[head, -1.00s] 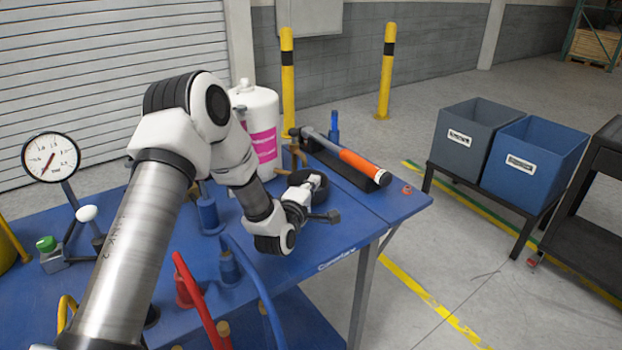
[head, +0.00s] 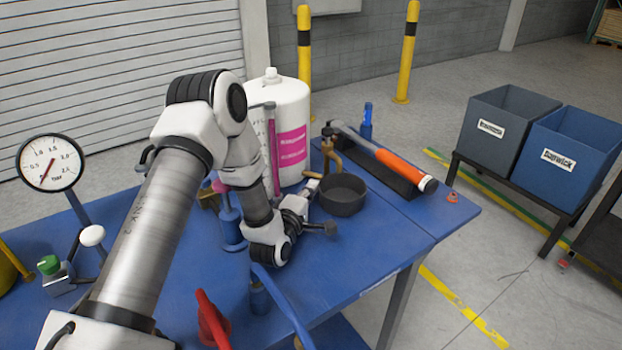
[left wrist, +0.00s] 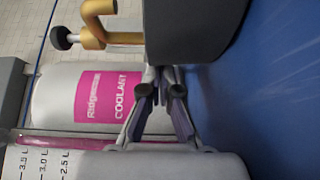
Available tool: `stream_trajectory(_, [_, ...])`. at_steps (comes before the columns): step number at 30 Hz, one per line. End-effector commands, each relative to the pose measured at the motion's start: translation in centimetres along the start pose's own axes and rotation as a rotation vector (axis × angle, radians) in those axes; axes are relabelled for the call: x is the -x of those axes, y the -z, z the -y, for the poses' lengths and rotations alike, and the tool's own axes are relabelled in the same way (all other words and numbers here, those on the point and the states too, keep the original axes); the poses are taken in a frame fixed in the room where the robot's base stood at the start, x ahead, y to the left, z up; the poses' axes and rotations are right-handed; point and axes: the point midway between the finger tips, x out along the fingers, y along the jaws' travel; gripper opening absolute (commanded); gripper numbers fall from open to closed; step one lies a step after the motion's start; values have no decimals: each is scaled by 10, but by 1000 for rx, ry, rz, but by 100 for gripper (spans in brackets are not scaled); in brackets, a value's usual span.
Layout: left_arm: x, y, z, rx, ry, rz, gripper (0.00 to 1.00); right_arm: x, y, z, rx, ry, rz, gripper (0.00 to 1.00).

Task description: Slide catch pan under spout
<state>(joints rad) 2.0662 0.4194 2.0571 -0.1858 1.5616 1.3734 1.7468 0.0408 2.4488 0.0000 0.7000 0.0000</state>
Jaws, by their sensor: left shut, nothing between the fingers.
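The catch pan (head: 343,196) is a dark, round, open pan on the blue table. It stands just in front of the brass spout (head: 331,157), which hangs by the pan's far rim; I cannot tell whether it is over the pan. My left gripper (head: 310,188) is shut and empty, low at the pan's left side. In the left wrist view its fingertips (left wrist: 160,76) are close together at the dark pan wall (left wrist: 195,30), touching or nearly so. The brass spout (left wrist: 98,22) shows there beside the pan. My right gripper is not in view.
A white coolant tank (head: 291,130) stands behind the arm. Blue and red fittings (head: 211,322) crowd the table's front. The table right of the pan (head: 400,235) is clear.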

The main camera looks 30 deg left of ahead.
Motion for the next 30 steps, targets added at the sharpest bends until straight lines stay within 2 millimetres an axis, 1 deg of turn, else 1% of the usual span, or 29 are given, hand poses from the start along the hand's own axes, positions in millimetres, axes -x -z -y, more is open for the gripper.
stream_trajectory(1, [3, -1, -5, 0, 2, 0, 0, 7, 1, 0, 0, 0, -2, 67])
stream_trajectory(10, [5, -2, -4, 1, 0, -1, 0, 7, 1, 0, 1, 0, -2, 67])
stream_trajectory(13, [6, -4, -1, 1, 0, 0, 0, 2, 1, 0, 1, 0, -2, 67])
stream_trajectory(17, [9, -14, 1, 1, -1, 2, 0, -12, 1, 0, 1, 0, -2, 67])
stream_trajectory(21, [10, -16, -4, 1, -1, -1, 0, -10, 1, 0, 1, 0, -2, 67])
stream_trajectory(26, [10, -16, -4, 1, 0, -1, 0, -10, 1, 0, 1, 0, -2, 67])
stream_trajectory(30, [4, -13, -3, 1, -1, -2, 0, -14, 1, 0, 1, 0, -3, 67])
